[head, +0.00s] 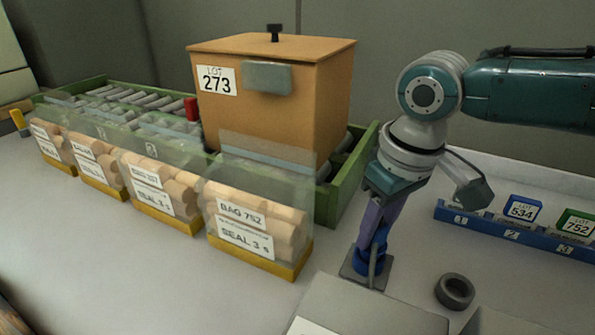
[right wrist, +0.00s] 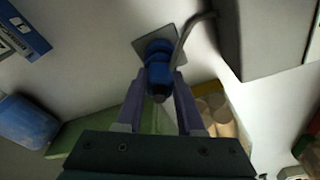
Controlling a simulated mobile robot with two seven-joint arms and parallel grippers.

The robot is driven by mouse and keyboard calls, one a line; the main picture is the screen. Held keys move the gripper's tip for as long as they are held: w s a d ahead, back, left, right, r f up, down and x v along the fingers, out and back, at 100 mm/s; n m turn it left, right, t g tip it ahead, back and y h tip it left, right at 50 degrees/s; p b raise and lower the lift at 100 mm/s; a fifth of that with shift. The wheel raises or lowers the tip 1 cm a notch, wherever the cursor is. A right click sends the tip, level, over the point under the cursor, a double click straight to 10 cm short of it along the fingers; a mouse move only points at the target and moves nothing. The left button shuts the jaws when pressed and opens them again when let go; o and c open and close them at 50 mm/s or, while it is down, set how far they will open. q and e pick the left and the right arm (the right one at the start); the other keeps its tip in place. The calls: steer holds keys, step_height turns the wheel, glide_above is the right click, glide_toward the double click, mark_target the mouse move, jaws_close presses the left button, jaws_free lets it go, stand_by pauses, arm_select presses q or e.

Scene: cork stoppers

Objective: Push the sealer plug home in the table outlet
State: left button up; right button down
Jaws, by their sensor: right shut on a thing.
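The table outlet is a dark square plate (head: 350,279) with a blue socket on the table, right of the bagged corks. The plate (right wrist: 142,44) and the blue socket (right wrist: 158,47) also show in the right wrist view. My right gripper (head: 375,232) points down at the outlet, its purple fingers shut on the blue sealer plug (right wrist: 160,72). The plug is lined up with the socket and appears to meet it; I cannot tell how deep it sits. A grey cable (right wrist: 187,38) curves beside the outlet. My left gripper is not in view.
Bags of corks (head: 250,232) stand in a row at left, before a green-framed roller conveyor (head: 345,190) carrying a brown lot box (head: 285,105). A dark ring (head: 455,291) and a grey box (head: 365,312) lie near the front. A blue rack (head: 510,232) stands right.

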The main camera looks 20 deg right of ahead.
steer(key=shift+f, duration=0.15)
stand_by(0.5)
steer(key=shift+f+b, duration=0.55)
steer(key=shift+f, duration=0.25)
steer(key=shift+c, duration=2.2)
jaws_free()
steer(key=shift+r, duration=0.15)
steer(key=shift+r, duration=0.35)
step_height(320, 180, up, 9)
steer(key=s+p, duration=0.1)
steer(key=p, duration=0.2)
steer(key=shift+s+d, duration=0.15)
steer(key=shift+s, duration=0.05)
